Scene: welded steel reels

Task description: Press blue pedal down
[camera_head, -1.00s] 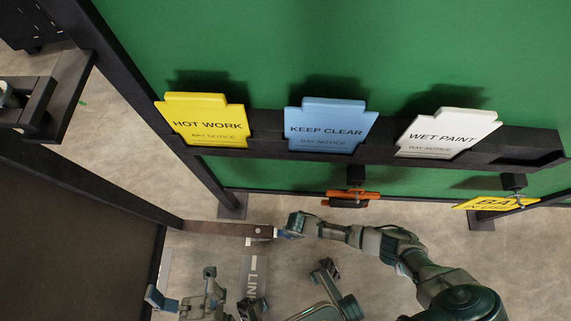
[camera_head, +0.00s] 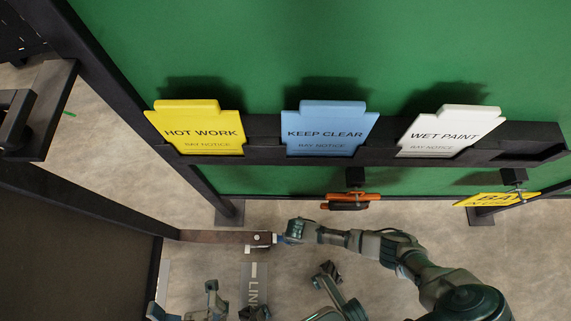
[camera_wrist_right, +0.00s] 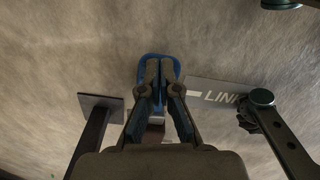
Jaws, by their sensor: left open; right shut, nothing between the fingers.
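The blue pedal (camera_wrist_right: 143,68) shows in the right wrist view as a rounded blue rim behind my fingertips. My right gripper (camera_wrist_right: 160,66) is shut and empty, with its fingertips over the pedal's middle; whether they touch it I cannot tell. The fingers hide most of the pedal. In the head view a small blue piece (camera_head: 279,239) shows between my right gripper (camera_head: 288,237) and the end of a brown metal bar (camera_head: 215,236). My left gripper (camera_head: 183,300) is open and empty at the bottom of the head view, apart from the pedal.
A green panel carries a dark rail with yellow (camera_head: 200,130), blue (camera_head: 325,132) and white (camera_head: 440,134) notice cards. An orange-and-black clamp-like item (camera_head: 350,200) hangs below. A dark post with a foot plate (camera_wrist_right: 100,100) stands left of the pedal, and a grey lettered floor strip (camera_wrist_right: 215,92) lies right.

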